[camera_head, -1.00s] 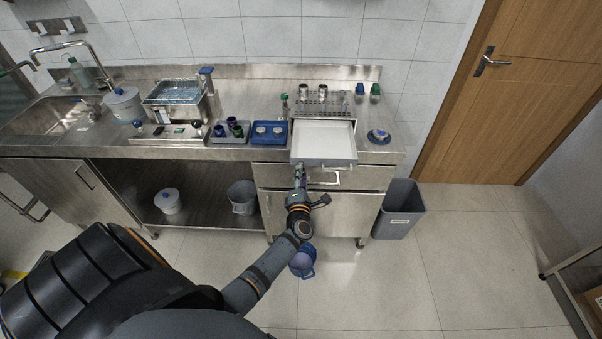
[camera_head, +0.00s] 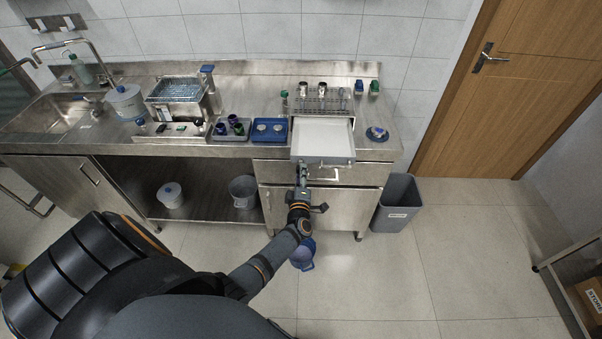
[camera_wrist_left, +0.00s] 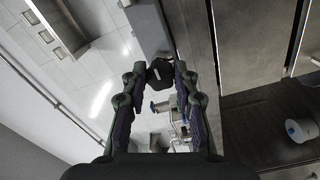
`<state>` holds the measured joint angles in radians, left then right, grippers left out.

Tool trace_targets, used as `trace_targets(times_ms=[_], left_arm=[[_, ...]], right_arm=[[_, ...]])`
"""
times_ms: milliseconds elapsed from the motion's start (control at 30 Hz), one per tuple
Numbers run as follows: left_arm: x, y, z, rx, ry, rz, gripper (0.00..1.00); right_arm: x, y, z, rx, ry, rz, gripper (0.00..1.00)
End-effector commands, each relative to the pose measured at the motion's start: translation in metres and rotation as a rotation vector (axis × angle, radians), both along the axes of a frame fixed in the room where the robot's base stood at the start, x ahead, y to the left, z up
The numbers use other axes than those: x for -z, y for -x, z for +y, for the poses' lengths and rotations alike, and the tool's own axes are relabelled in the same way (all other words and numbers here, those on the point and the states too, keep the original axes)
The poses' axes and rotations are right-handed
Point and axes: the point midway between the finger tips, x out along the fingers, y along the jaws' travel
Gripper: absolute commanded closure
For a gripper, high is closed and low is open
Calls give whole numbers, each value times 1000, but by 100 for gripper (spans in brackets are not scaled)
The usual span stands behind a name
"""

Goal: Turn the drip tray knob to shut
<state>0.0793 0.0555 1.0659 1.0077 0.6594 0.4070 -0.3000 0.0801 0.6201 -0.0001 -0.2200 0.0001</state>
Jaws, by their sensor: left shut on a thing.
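A dark knob (camera_wrist_left: 160,72) with a short pale mark on its face shows in the left wrist view, between the fingertips of my left gripper (camera_wrist_left: 160,80). The fingers are shut on it from both sides. In the head view my left gripper (camera_head: 302,168) is at the cabinet front, just below the front edge of the open white drawer or tray (camera_head: 323,140). The knob is hidden there by the gripper, and its exact turn angle is hard to tell. My right gripper is in neither view.
The steel counter (camera_head: 245,90) carries a blue tray (camera_head: 252,131), a rack (camera_head: 320,104) and a sink (camera_head: 50,115). A grey bin (camera_head: 398,204) stands right of the cabinet. A blue container (camera_head: 303,255) is on the floor below my arm.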

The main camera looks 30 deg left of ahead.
Motion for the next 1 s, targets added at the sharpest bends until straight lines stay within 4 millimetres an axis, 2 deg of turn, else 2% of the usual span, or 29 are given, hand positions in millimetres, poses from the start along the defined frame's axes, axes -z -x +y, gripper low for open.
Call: trace_targets(times_ms=[567, 600, 733, 767, 1000], left_arm=[[2, 1, 0, 0, -28, 21, 100], [2, 1, 0, 0, -28, 21, 68], [2, 1, 0, 0, -28, 20, 51], [1, 1, 0, 0, -28, 20, 48], [1, 0, 0, 0, -28, 18, 48]], right_arm=[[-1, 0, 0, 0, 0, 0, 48], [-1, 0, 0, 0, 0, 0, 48], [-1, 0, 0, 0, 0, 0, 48], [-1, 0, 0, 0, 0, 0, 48], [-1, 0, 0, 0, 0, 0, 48]])
